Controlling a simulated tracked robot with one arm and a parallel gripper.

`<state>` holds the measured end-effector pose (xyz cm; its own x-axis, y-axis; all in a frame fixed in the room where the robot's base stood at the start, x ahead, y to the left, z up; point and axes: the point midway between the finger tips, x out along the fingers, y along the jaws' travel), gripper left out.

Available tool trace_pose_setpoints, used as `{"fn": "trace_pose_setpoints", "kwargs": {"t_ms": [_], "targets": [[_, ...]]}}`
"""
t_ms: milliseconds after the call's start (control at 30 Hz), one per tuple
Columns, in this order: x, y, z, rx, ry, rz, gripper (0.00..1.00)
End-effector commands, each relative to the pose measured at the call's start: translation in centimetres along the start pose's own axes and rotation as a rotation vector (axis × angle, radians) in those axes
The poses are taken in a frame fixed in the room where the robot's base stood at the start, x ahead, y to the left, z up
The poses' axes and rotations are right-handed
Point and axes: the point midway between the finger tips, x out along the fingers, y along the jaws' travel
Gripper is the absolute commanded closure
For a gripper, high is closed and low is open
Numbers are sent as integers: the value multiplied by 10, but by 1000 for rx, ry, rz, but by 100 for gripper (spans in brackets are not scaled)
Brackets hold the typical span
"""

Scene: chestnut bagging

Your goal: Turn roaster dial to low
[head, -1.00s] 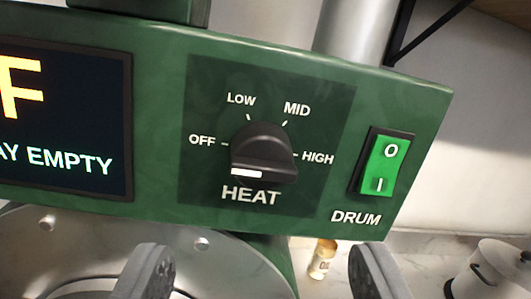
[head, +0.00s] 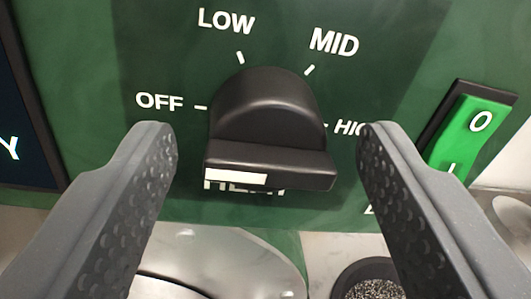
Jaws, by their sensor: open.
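The black roaster dial (head: 268,115) is on the green front panel, in the middle of the head view. Its raised grip bar lies nearly level, and the white mark (head: 236,177) is on the bar's left half, on the side of OFF. LOW (head: 225,20) is above the dial and slightly left, MID above right, HIGH at right. My gripper (head: 265,132) is open, with one finger on each side of the dial. A gap shows between each finger and the dial. The right finger hides part of HIGH, and the dial covers most of HEAT.
The green drum switch (head: 473,128) is on the panel just right of my right finger. The edge of a dark display (head: 20,130) is at far left. Below the panel are a round metal part (head: 215,255) and a dark-rimmed container of speckled grains (head: 372,290).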

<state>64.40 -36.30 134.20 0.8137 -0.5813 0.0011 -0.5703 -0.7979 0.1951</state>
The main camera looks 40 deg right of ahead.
Motion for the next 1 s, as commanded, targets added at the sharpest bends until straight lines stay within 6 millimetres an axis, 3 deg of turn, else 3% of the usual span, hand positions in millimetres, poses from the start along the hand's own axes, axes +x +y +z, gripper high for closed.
{"fn": "trace_pose_setpoints", "kwargs": {"t_ms": [100,267,667,1000], "targets": [[0,0,0,0,-1,0,43],[0,0,0,0,-1,0,84],[0,0,0,46,-5,-2,85],[0,-1,0,281,-25,-7,85]]}}
